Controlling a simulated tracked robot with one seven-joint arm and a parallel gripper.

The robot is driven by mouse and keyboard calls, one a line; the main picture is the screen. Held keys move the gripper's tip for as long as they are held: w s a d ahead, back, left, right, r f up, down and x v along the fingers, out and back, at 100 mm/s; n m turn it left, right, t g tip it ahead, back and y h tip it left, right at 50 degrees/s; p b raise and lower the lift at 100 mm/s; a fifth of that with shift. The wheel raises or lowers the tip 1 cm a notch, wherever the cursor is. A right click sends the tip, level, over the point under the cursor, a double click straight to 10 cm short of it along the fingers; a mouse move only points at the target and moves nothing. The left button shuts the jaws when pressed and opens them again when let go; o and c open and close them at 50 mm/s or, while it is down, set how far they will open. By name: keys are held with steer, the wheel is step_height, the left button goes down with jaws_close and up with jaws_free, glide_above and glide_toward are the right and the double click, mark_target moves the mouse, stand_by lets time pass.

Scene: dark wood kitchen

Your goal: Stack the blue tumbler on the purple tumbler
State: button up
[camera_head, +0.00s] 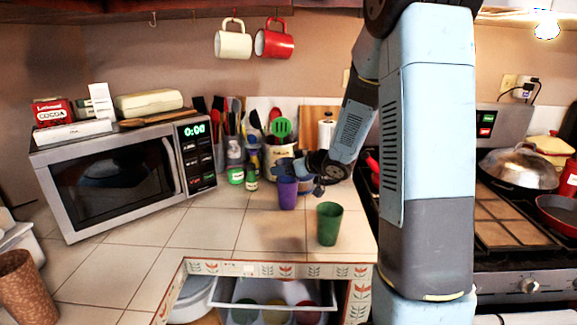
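A purple tumbler (288,193) stands upright on the tiled counter, right of the microwave. My gripper (291,172) is at the end of my arm, right at and just above the purple tumbler's rim. A small blue-grey shape shows there, against the gripper. I cannot tell whether it is the blue tumbler or part of my gripper. The fingers are too small and overlapped to show whether they are open or shut. No separate blue tumbler can be made out elsewhere.
A green tumbler (329,223) stands in front, to the right. A utensil crock (281,160) and bottles (251,179) are behind. The microwave (122,177) is left, the stove (503,222) right. An open drawer (277,294) holds several colored items. Counter left of the tumblers is clear.

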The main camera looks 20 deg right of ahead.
steer(key=o, duration=0.9)
steer(key=shift+r, duration=0.1)
